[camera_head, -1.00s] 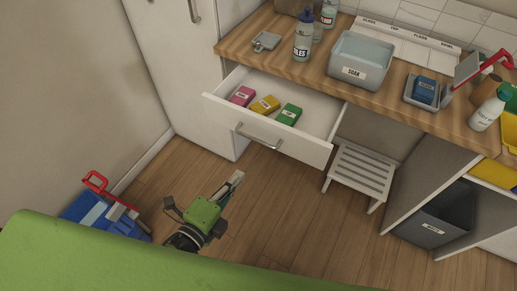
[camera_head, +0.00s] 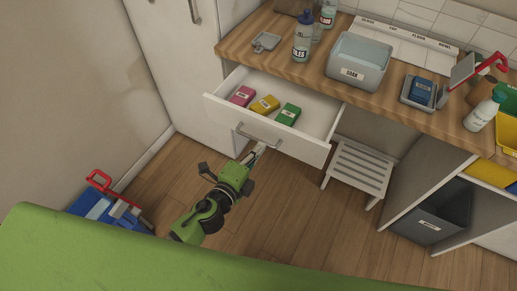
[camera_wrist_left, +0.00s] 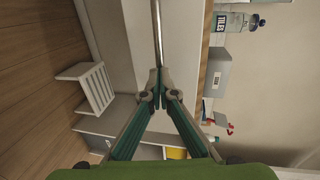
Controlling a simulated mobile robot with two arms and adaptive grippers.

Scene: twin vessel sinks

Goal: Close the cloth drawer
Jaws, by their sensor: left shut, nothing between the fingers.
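The cloth drawer (camera_head: 222,107) is pulled out below the wooden counter, with a pink, a yellow and a green folded cloth inside. Its white front carries a metal bar handle (camera_head: 258,137). The handle also shows in the left wrist view (camera_wrist_left: 157,30), running up from the fingertips. My left gripper (camera_head: 261,147) is shut and empty, its tips close to the drawer front just below the handle. In the left wrist view the fingertips (camera_wrist_left: 159,72) meet at the handle's end; I cannot tell whether they touch it. My right gripper is not in view.
A white slatted stool (camera_head: 358,169) is right of the drawer. A blue caddy (camera_head: 105,207) lies on the floor at left.

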